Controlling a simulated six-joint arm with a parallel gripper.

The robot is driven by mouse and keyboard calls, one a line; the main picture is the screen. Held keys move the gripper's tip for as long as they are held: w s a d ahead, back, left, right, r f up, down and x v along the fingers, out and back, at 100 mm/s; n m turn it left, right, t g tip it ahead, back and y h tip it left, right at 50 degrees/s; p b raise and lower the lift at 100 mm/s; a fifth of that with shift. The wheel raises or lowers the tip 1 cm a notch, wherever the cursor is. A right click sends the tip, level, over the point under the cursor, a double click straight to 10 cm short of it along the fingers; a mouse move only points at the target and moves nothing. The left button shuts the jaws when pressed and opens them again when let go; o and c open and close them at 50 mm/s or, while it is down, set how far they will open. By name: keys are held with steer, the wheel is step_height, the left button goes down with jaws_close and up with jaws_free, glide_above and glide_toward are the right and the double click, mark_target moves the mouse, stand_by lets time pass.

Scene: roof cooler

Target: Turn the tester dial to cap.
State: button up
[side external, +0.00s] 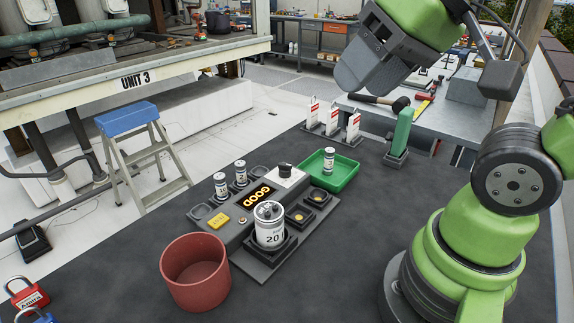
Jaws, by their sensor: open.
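The tester (244,211) is a dark grey box on the dark bench, with a display (261,194) reading GOOD in yellow letters. Its dial (285,168) is a small dark knob on a pale plate at the far end. The setting it points to is too small to read. A yellow button (219,219) is on the near end. A white can marked 20 (270,227) stands upright in a square black holder beside the tester. My gripper (352,78) is open, high above the bench to the upper right of the dial, apart from everything. The space between its fingers is hard to see.
A green tray (345,178) with a small can (329,160) lies right of the dial. Two small cans (220,186) stand left of the tester. A red bin (178,262) stands in front. White tags and a green post (399,130) stand behind.

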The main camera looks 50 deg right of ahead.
steer(key=w+d+f+n+g, duration=0.1)
steer(key=w+d+n+g, duration=0.15)
steer(key=w, duration=0.65)
steer(key=n+g+h, duration=0.2)
steer(key=n+g, duration=0.2)
steer(key=n, duration=0.1)
glide_above(289, 165)
step_height(289, 165, down, 16)
step_height(289, 165, down, 10)
steer(key=shift+r, duration=0.1)
steer(key=c, duration=0.8)
